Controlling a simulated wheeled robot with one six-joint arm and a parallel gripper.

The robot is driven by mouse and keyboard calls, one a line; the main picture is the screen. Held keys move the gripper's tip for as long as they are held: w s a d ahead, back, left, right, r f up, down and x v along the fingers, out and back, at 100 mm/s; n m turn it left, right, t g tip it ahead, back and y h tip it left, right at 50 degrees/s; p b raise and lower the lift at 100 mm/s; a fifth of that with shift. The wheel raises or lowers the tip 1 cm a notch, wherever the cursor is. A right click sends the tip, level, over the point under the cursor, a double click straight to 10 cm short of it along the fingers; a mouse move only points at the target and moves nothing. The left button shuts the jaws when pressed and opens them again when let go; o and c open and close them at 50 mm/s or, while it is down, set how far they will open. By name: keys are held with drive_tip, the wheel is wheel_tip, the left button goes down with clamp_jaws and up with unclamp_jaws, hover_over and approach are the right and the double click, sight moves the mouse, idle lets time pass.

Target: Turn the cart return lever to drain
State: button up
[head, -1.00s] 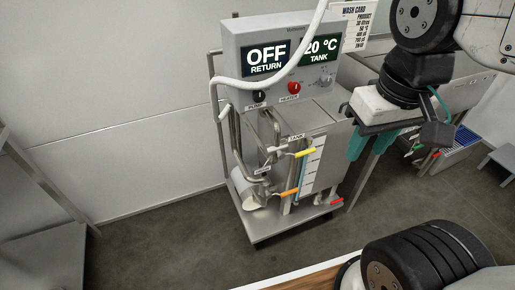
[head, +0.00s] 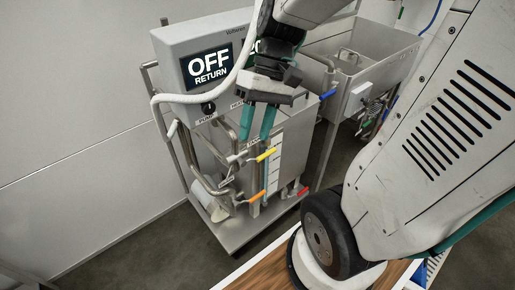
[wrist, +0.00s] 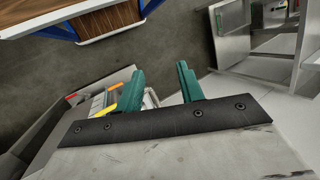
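The steel wash cart (head: 295,135) carries a yellow-handled lever (head: 265,155), an orange-handled lever (head: 256,197) below it, and a red-handled lever (head: 302,191) low on the right. I cannot read the small labels, so I cannot tell which one is the return lever. The yellow and orange handles slope up to the right. My gripper (head: 257,122) has teal fingers, apart and empty, pointing down in front of the cart, above the yellow handle in the picture. In the wrist view, the yellow (wrist: 112,84) and orange (wrist: 109,111) handles show left of the fingers, partly hidden.
The control box display (head: 208,67) reads OFF RETURN; my arm hides the other display. A white hose (head: 215,95) loops across the box front. A steel sink (head: 375,60) and a blue-handled lever (head: 328,95) are to the right. A wooden top (head: 262,268) is nearby.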

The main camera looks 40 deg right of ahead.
drive_tip(key=w+d+f+m+t+y, duration=0.4)
drive_tip(key=w+d+f+y, duration=0.45)
drive_tip(key=f, duration=0.45)
drive_tip(key=d+f+m+t+h, duration=0.1)
drive_tip(key=d+f+m+t, duration=0.2)
drive_tip(key=d+f+t, duration=0.3)
drive_tip(key=d+f+m+t+h, duration=0.1)
drive_tip(key=d+f+m+t, duration=0.25)
drive_tip(key=f, duration=0.45)
drive_tip(key=w+a+f+n, duration=0.1)
drive_tip(key=w+a, duration=0.3)
drive_tip(key=w, duration=0.1)
drive_tip(key=shift+a+f, duration=0.2)
drive_tip(key=shift+a, duration=0.2)
drive_tip(key=shift+w+y, duration=0.1)
drive_tip(key=shift+y, duration=0.15)
clamp_jaws()
